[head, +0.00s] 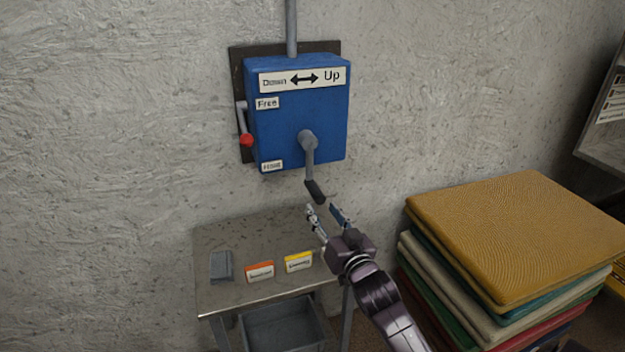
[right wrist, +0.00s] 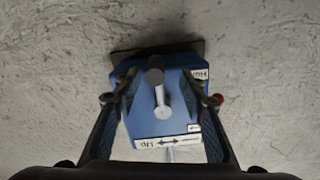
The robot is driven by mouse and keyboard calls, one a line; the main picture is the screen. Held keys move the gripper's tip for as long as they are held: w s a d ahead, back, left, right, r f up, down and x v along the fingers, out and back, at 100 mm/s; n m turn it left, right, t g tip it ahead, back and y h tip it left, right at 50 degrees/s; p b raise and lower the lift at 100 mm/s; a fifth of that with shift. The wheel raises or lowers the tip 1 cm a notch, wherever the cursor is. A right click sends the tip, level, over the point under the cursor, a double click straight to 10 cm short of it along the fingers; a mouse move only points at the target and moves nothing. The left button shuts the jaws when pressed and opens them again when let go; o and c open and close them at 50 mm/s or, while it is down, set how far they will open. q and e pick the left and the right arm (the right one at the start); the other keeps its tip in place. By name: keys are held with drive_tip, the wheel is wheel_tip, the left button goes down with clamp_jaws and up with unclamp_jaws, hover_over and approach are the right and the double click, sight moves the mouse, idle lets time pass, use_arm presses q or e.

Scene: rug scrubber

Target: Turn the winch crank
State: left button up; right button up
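The blue winch box (head: 295,110) is fixed to the wall and has a "Down / Up" arrow label on top. Its grey crank arm (head: 309,160) hangs down from the hub and ends in a black handle (head: 315,191). My right gripper (head: 324,209) is open just below and in front of the handle. In the right wrist view, which shows the winch upside down, the handle (right wrist: 154,75) appears between the spread fingers, with gaps on both sides. A lever with a red knob (head: 246,140) points down on the box's left side. My left gripper is out of view.
A metal table (head: 225,295) stands below the winch, bearing a grey block (head: 221,266), an orange-labelled card (head: 260,271) and a yellow-labelled card (head: 299,262). A grey bin (head: 282,325) is underneath. A stack of folded rugs (head: 515,235) rises at the right.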

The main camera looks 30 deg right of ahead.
sight(316, 191)
drive_tip(key=shift+w+d+r, duration=0.15)
drive_tip(key=shift+d+r, duration=0.35)
drive_tip(key=shift+w, duration=0.3)
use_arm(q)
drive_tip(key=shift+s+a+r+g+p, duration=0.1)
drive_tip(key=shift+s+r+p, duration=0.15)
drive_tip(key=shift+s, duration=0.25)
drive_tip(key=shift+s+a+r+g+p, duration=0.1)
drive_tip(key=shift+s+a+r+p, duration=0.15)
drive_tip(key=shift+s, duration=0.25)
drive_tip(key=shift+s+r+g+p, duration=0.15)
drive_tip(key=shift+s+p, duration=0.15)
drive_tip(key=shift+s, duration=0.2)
use_arm(e)
drive_tip(key=shift+x, duration=3.6)
drive_tip(key=shift+d, duration=0.1)
clamp_jaws()
